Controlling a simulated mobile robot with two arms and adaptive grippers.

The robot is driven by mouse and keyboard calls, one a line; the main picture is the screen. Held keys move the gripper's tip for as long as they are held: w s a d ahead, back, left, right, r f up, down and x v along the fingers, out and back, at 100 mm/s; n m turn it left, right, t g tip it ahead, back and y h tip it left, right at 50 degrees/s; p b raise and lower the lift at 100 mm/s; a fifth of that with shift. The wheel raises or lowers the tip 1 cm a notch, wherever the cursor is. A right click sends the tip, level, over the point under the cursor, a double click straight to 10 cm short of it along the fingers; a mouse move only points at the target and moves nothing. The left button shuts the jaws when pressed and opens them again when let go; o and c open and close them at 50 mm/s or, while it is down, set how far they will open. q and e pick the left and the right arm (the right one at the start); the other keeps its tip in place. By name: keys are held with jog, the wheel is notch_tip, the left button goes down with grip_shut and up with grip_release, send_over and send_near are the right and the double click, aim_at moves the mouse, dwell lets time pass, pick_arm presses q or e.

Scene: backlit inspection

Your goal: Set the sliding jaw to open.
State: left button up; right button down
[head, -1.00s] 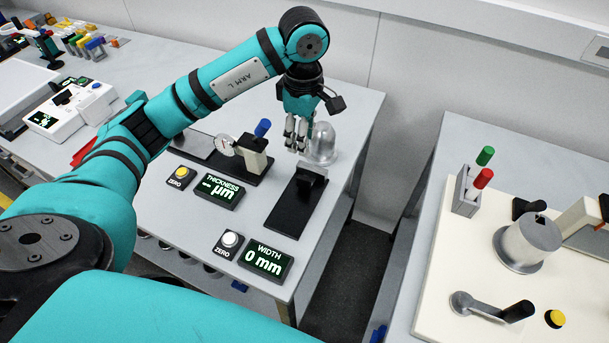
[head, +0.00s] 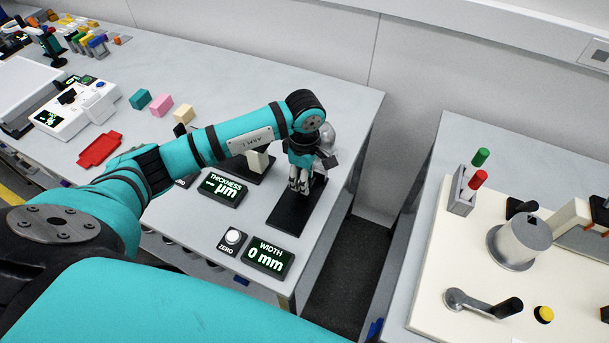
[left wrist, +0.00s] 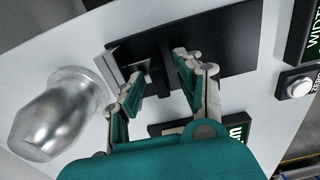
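The width gauge is a black plate (head: 285,217) with upright jaws at its far end; its display (head: 267,257) reads 0 mm. In the left wrist view, the plate (left wrist: 230,40) carries a grey-sided jaw block (left wrist: 113,72) and a dark upright piece (left wrist: 160,75) close beside it, which looks like the sliding jaw. My left gripper (head: 300,186) is low over the far end of the plate, hiding the jaws in the head view. In the left wrist view my left gripper (left wrist: 160,70) is open, its fingers on either side of the dark piece; contact is unclear. My right gripper is out of view.
A shiny metal rounded object (left wrist: 55,115) stands close beside the gauge. The thickness display (head: 222,188) and a white zero button (head: 232,237) are nearby. A red tray (head: 99,149) lies to the left. A gap separates this table from the right one.

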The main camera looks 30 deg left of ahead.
pick_arm(q)
grip_shut()
dwell(0.3)
jog(key=s, duration=0.9)
jog(key=shift+s+d, duration=0.25)
jog(key=shift+s, duration=0.15)
jog(key=shift+f, duration=0.1)
